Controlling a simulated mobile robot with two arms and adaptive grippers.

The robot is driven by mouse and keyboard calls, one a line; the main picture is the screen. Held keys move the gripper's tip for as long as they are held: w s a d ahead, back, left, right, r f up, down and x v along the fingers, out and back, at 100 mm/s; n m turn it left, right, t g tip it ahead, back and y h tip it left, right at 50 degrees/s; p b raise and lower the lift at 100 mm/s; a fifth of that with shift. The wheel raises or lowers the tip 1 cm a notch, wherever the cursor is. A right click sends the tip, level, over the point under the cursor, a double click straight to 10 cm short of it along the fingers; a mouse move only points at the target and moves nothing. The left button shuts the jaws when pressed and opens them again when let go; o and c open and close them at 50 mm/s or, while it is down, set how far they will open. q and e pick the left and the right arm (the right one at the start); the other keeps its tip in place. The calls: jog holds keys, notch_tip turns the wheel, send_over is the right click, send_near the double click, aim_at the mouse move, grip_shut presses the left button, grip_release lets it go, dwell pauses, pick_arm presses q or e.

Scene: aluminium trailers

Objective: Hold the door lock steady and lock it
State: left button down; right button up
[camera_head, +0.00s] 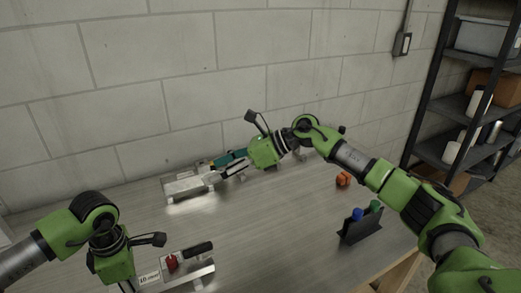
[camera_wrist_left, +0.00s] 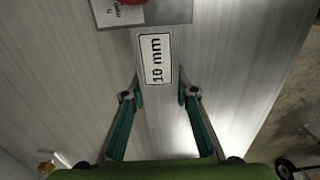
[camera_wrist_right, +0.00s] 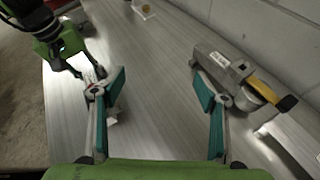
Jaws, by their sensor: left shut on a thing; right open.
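A metal latch piece (camera_head: 190,185) lies near the wall. The right wrist view shows a bracket-like metal piece (camera_wrist_right: 228,72) with a yellow and black end. My right gripper (camera_head: 232,163) is open beside it; in the right wrist view, nothing shows between its fingers (camera_wrist_right: 160,85). A second metal piece (camera_head: 205,273) at the front has a red part (camera_head: 172,263) and a black handle (camera_head: 198,248). My left gripper (camera_wrist_left: 160,88) is shut on its flat strip with a "10 mm" label (camera_wrist_left: 155,58). I cannot tell which piece is the door lock.
An orange object (camera_head: 343,179) and a black holder (camera_head: 350,235) with a blue and a green item stand on the right of the table (camera_head: 270,225). A block wall (camera_head: 180,80) is behind; a shelf (camera_head: 470,100) stands at the right. The table's middle is clear.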

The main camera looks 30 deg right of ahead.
jog(key=w+d+f+m+t+h, duration=0.1)
jog(key=w+d+m+t, duration=0.2)
jog(key=d, duration=0.5)
jog(key=w+d+f+m+t+h, duration=0.1)
jog(key=w+d+m+t+h, duration=0.1)
jog(key=d, duration=0.6)
jog(key=shift+w+d+f+m+t, duration=0.3)
jog(key=shift+w+m+t, duration=0.5)
jog(key=shift+w+m, duration=0.3)
pick_arm(q)
jog(key=c, duration=1.6)
grip_release()
jog(key=shift+o, duration=0.2)
pick_arm(e)
jog(key=shift+a, duration=0.1)
